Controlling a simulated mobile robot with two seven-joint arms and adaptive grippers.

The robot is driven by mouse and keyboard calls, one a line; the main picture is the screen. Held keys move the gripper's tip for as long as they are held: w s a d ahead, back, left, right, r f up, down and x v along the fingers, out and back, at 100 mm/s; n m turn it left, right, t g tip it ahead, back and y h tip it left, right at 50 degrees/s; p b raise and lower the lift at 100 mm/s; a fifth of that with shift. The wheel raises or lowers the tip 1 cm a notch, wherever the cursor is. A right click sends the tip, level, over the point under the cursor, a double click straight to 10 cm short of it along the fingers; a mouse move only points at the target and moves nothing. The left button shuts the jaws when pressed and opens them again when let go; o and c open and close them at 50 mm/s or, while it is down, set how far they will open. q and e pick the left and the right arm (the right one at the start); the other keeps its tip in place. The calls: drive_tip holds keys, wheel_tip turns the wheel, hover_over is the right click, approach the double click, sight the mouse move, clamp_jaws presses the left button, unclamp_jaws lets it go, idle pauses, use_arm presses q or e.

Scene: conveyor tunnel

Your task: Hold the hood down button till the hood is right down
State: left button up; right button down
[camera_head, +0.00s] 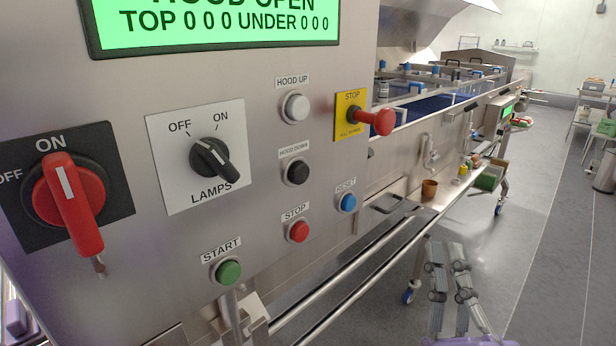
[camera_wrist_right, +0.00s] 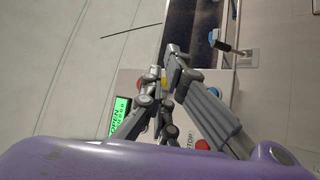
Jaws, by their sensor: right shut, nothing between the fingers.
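The black hood down button (camera_head: 295,172) sits on the steel control panel (camera_head: 250,130), below the pale hood up button (camera_head: 296,107) and above the red stop button (camera_head: 297,231). Nothing touches it. The green display (camera_head: 215,22) reads "HOOD OPEN", its top line partly cut off, with zeros for TOP and UNDER. My right gripper (camera_head: 445,243) is shut and empty, low and right of the panel, apart from the buttons. It also shows in the right wrist view (camera_wrist_right: 168,62), covering part of the panel. My left gripper is not in view.
A red stop knob (camera_head: 380,122) sticks out at the panel's right edge. The blue reset (camera_head: 347,202), green start (camera_head: 228,271), lamps switch (camera_head: 211,158) and big red switch (camera_head: 70,200) are nearby. A steel rail (camera_head: 350,290) runs below. Open floor lies right.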

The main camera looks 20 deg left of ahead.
sight(299, 173)
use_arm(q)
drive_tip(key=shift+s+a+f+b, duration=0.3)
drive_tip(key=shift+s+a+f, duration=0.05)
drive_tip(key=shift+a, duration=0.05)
use_arm(e)
drive_tip(key=s+a+r+n+g+y, duration=0.4)
drive_tip(key=a+r+n+y, duration=0.3)
drive_tip(key=n, duration=0.6)
wheel_tip(299, 173, up, 3)
drive_tip(key=s+y, duration=0.1)
drive_tip(key=y, duration=0.1)
drive_tip(key=shift+s+a+f+g+y, duration=0.2)
drive_tip(key=shift+s+g+y, duration=0.1)
drive_tip(key=shift+g, duration=0.1)
use_arm(q)
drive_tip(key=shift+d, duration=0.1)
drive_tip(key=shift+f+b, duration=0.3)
drive_tip(key=shift+b, duration=0.05)
use_arm(e)
drive_tip(key=w+a, duration=0.3)
drive_tip(key=a, duration=0.5)
drive_tip(key=shift+a, duration=0.15)
